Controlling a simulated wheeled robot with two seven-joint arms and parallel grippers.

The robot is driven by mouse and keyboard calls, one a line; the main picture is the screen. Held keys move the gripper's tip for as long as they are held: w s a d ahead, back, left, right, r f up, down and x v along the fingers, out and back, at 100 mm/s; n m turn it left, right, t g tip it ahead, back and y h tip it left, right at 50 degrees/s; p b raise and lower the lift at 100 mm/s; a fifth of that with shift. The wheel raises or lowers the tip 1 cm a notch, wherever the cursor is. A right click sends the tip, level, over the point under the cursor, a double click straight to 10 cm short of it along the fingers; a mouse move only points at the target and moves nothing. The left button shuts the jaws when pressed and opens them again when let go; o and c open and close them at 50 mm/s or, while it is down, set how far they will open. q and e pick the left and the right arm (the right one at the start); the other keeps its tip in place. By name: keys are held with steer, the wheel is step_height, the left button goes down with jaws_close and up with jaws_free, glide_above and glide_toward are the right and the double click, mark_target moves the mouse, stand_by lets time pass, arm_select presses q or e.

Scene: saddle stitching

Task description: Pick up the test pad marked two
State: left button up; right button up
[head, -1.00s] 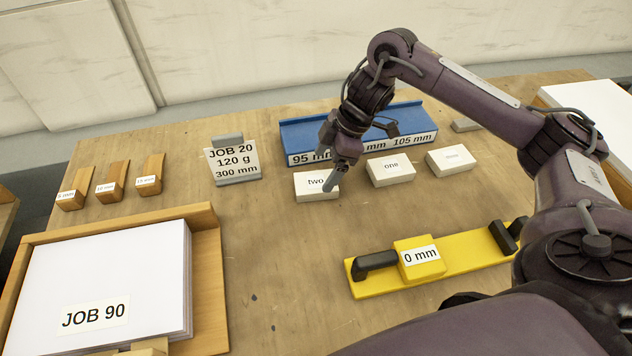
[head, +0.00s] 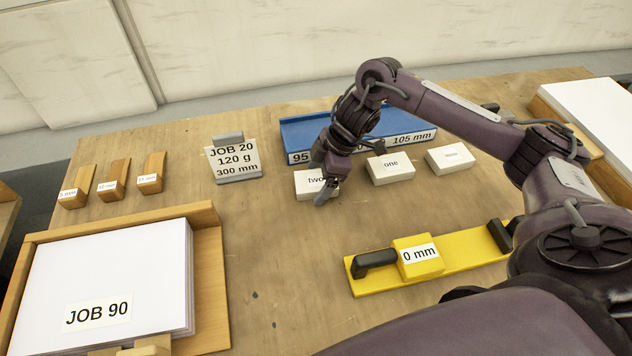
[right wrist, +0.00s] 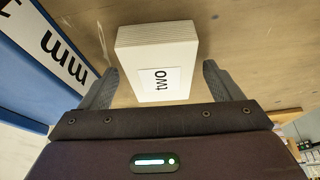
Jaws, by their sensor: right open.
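The test pad marked two (head: 308,184) is a small white block lying on the wooden table in front of the blue tray. In the right wrist view the same pad (right wrist: 156,55) lies between and ahead of the fingertips, its label "two" facing me. My right gripper (head: 328,190) is over the pad's right part in the head view and hides some of it. In the right wrist view my right gripper (right wrist: 160,85) is open, one finger on each side of the pad's near end, with gaps visible. My left gripper is not in view.
White pads marked one (head: 391,168) and another with an unreadable label (head: 450,158) lie to the right. The blue tray (head: 300,135) is close behind. A yellow gauge (head: 375,285) marked 0 mm lies in front. A JOB 20 sign (head: 233,160) stands left.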

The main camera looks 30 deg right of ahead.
steer(key=shift+f, duration=0.1)
steer(key=shift+c, duration=0.3)
steer(key=c, duration=1.1)
